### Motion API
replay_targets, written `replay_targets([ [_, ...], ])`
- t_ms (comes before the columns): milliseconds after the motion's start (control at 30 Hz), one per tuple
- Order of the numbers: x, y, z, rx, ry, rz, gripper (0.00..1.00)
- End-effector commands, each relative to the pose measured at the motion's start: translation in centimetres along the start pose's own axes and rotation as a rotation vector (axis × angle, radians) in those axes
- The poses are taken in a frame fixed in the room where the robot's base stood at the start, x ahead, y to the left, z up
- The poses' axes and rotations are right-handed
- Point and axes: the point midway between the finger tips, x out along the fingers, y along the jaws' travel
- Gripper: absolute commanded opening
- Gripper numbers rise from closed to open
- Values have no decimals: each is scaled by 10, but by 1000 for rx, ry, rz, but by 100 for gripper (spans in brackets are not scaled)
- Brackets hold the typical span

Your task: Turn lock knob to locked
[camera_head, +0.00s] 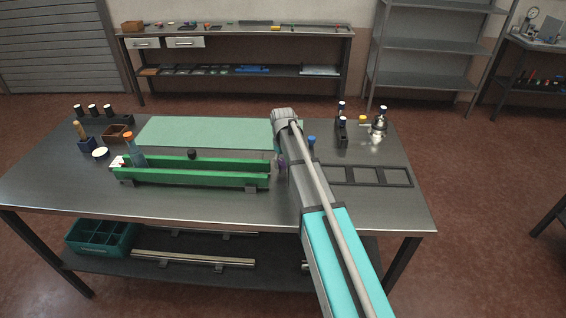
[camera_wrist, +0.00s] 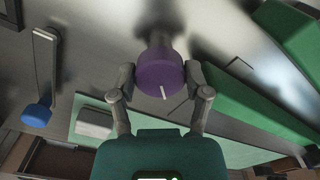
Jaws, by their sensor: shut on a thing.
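The lock knob (camera_wrist: 161,75) is a purple round cap on a grey metal stem, with a white line on its face pointing toward the lower edge of the wrist view. My gripper (camera_wrist: 160,79) has one finger on each side of the knob and is shut on it. In the head view only a small purple part of the knob (camera_head: 281,163) shows beside my arm, at the right end of the green fixture (camera_head: 205,180). My arm hides the gripper there. I cannot tell from the line alone whether the lock is locked.
The green channel (camera_wrist: 260,100) runs close at the right of the wrist view. A lever with a blue end (camera_wrist: 37,115) and a grey block (camera_wrist: 94,122) are at the left. A green mat (camera_head: 200,131) lies behind the fixture. A dark empty frame (camera_head: 370,184) lies right of my arm.

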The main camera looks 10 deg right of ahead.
Motion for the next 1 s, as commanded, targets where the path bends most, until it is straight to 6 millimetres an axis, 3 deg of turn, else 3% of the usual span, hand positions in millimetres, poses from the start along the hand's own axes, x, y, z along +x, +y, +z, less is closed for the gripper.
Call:
replay_targets([
  [600,0,-1,-1,564,1,0,14],
  [1000,0,-1,-1,755,2,0,14],
])
